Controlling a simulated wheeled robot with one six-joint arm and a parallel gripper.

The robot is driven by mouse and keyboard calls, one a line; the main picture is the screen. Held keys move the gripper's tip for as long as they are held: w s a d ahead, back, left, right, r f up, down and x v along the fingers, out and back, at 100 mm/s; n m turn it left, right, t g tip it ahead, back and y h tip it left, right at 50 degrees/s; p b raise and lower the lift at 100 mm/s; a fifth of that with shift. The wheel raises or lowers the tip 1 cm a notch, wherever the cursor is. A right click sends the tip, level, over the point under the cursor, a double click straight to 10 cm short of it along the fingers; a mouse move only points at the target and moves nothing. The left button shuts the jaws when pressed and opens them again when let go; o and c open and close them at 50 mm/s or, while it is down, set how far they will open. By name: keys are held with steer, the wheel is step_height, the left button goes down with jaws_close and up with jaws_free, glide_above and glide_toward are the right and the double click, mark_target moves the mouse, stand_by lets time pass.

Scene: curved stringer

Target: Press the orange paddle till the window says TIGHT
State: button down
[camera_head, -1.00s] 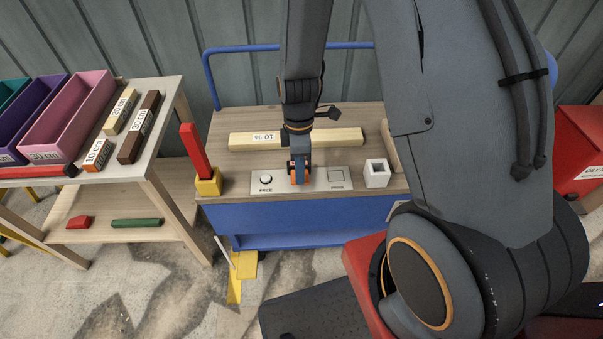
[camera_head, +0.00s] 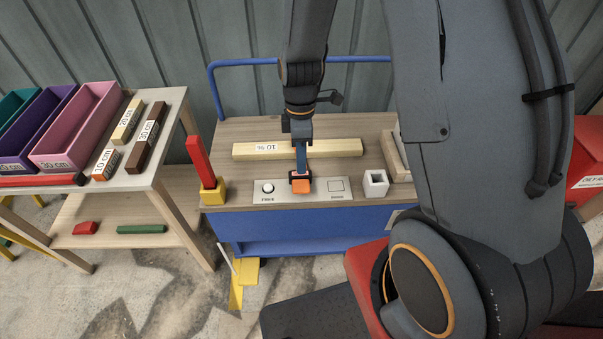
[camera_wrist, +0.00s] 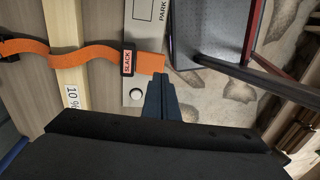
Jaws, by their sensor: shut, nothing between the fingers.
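An orange paddle (camera_head: 300,187) sits on the grey metal panel (camera_head: 328,197) at the bench's front edge. In the wrist view the paddle (camera_wrist: 150,63) adjoins a small window (camera_wrist: 127,62) reading SLACK. An orange strap (camera_wrist: 95,52) runs from there across the pale wooden bar marked 10 % (camera_wrist: 66,55); in the head view my arm hides the strap. My gripper (camera_head: 301,170) is shut and empty, pointing down over the paddle. In the wrist view its fingertips (camera_wrist: 160,78) are at the paddle's edge; I cannot tell whether they touch it.
A white button (camera_head: 268,187) marked FREE is left of the paddle, and a square marked PARK (camera_head: 336,185) is right of it. A white square holder (camera_head: 375,183) and a red stick in a yellow block (camera_head: 212,195) flank the panel. A side table with bins stands left.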

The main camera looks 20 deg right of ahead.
step_height(320, 180, up, 7)
glide_above(301, 188)
steer(key=w, duration=0.3)
steer(key=shift+s+d+f+b, duration=0.1)
steer(key=shift+s+d+b, duration=0.2)
steer(key=shift+b, duration=0.1)
steer(key=shift+w, duration=0.15)
steer(key=shift+w+d+f+g+p, duration=0.1)
steer(key=shift+w+d+g+p, duration=0.05)
steer(key=shift+w+g+p, duration=0.3)
steer(key=shift+w+d+f+g+p, duration=0.15)
steer(key=shift+w+g+p, duration=0.1)
steer(key=shift+w+p, duration=0.25)
steer(key=p+x, duration=0.1)
steer(key=x, duration=0.3)
steer(key=p+x, duration=0.1)
steer(key=x, duration=0.4)
steer(key=p+x, duration=0.1)
steer(key=x, duration=0.4)
steer(key=shift+a, duration=0.25)
